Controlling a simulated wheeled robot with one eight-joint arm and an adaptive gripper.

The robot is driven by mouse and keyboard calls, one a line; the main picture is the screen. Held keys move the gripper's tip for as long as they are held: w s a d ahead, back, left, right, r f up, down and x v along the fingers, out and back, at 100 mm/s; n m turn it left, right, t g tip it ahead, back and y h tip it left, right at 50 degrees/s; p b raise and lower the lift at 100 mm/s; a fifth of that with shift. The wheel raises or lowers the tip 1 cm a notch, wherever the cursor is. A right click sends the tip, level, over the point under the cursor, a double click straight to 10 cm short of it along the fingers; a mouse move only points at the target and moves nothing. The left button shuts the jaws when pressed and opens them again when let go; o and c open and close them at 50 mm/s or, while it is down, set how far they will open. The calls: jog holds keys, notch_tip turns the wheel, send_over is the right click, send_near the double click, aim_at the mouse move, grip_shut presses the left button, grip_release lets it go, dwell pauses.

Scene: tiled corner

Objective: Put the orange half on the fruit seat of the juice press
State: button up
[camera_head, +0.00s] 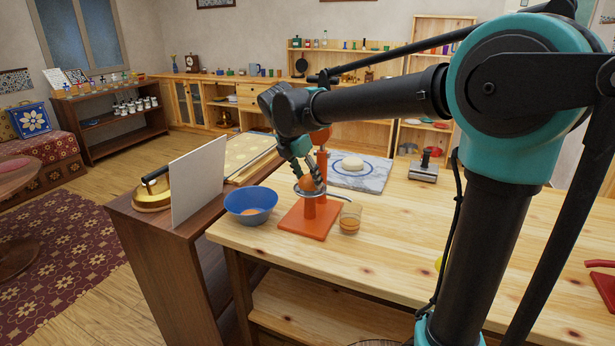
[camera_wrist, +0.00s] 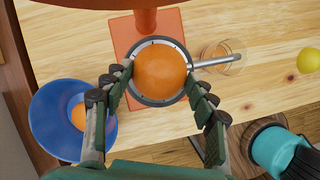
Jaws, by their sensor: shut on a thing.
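The juice press (camera_head: 305,218) is orange-red and stands on the wooden table, with a grey ring-shaped fruit seat (camera_wrist: 142,98) on its post. The orange half (camera_wrist: 160,72) is inside the seat's ring in the wrist view, rounded peel towards the camera; it also shows in the head view (camera_head: 308,184). My gripper (camera_wrist: 158,78) is shut on the orange half, one finger on each side, right above the press. I cannot tell whether the orange half touches the seat; its underside is hidden.
A blue bowl (camera_head: 240,199) with another orange piece (camera_wrist: 79,116) stands left of the press. A glass (camera_head: 350,219) with some juice stands right of it. The press's upper part (camera_wrist: 146,18) is close to my fingers. A marble board (camera_head: 375,174) with dough lies behind. The table's right front is mostly clear.

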jog(key=o, duration=1.2)
jog(key=shift+f, duration=0.1)
jog(key=v, duration=1.2)
